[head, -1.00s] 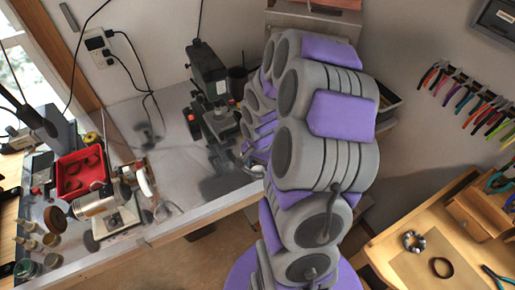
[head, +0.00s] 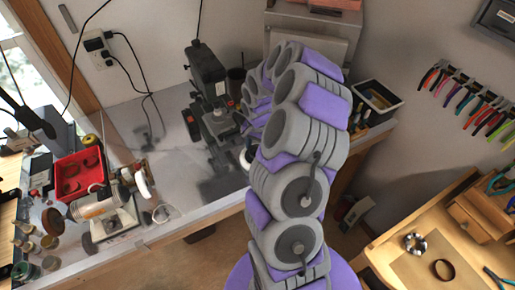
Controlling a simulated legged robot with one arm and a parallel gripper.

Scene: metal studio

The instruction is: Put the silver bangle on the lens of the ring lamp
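A shiny silver ring-shaped piece (head: 415,243), which looks like the silver bangle, lies on the right-hand bench. A dark brown bangle (head: 443,269) lies just to its right. I cannot make out a ring lamp or its lens for certain. My grey and purple arm reaches from the bottom middle up and over toward the left bench. At its far end, beside the black upright machine, a small pale curved piece (head: 247,158) shows, perhaps part of my gripper. Most of my gripper is hidden behind my arm, so its fingers and anything held cannot be made out.
The black upright machine (head: 210,90) stands on the left bench. A red tray (head: 82,172), a small motor with a white wheel (head: 143,183) and several jars crowd the bench's left end. A black bin (head: 375,98) stands at the bench's right end. Pliers (head: 470,95) hang on the wall.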

